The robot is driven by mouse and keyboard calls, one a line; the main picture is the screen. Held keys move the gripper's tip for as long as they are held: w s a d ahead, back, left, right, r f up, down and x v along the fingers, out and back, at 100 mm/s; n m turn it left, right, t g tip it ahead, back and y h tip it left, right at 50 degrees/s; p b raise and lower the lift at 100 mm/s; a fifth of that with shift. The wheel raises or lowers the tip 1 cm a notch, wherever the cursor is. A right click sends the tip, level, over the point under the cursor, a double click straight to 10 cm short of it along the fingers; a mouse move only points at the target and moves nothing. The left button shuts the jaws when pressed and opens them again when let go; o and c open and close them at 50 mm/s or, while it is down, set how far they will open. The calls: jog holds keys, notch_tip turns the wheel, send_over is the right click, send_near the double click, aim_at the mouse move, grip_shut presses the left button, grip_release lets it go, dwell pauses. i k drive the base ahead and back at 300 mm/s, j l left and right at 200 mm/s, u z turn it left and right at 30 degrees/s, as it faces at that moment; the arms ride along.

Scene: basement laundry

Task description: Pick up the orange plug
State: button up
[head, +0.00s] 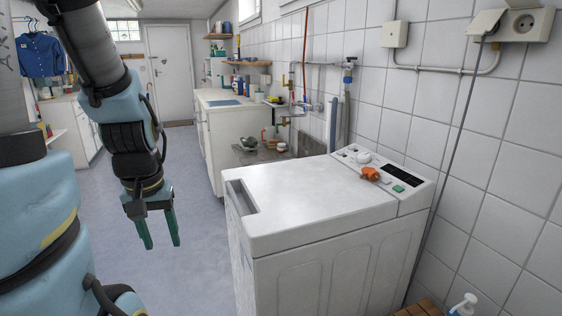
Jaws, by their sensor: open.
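The orange plug (371,174) lies on top of the white washing machine (310,195), at the edge of its control panel, beside the white round knob. My gripper (161,243) hangs with its two green fingers pointing down, apart from each other and empty. It is over the floor to the left of the machine, well away from the plug. Nothing hides the plug from the head view.
The machine has a recessed handle (241,198) on its left edge and a panel with a green button (398,188). A tiled wall with a socket (525,24) and a hanging cable (447,150) stands to the right. The machine's lid is clear.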

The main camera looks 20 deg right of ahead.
aim_at(370, 173)
jog(key=i+j+z, duration=0.2)
jog(key=i, duration=0.25)
jog(key=i+j+z, duration=0.2)
jog(key=i+j, duration=0.15)
jog(key=i, duration=0.1)
